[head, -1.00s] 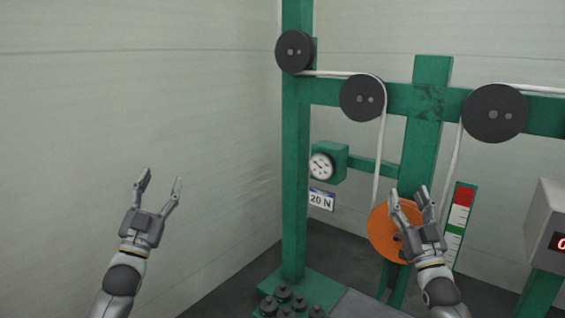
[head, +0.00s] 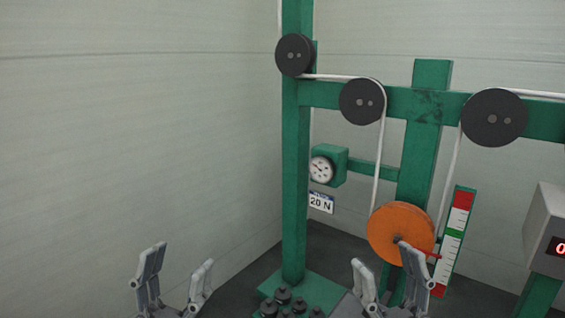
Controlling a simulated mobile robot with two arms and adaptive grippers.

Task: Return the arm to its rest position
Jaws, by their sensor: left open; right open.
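My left gripper (head: 176,280) is at the bottom left in the head view, open and empty, with its fingers pointing up. It is in front of the bare wall, apart from the machine. My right gripper (head: 388,275) is at the bottom centre-right, open and empty. One of its fingers overlaps the lower part of the orange pulley (head: 392,225) in the picture; I cannot tell how far apart they are. The wrists and arms behind both grippers are below the picture's edge.
A green frame (head: 296,185) carries dark pulleys (head: 494,117) with a white strand. A dial gauge (head: 321,170), a "20 N" sign (head: 321,202) and a red-white-green scale (head: 458,220) are on it. Black weights (head: 284,295) stand at its foot. A grey display box (head: 546,235) is at right.

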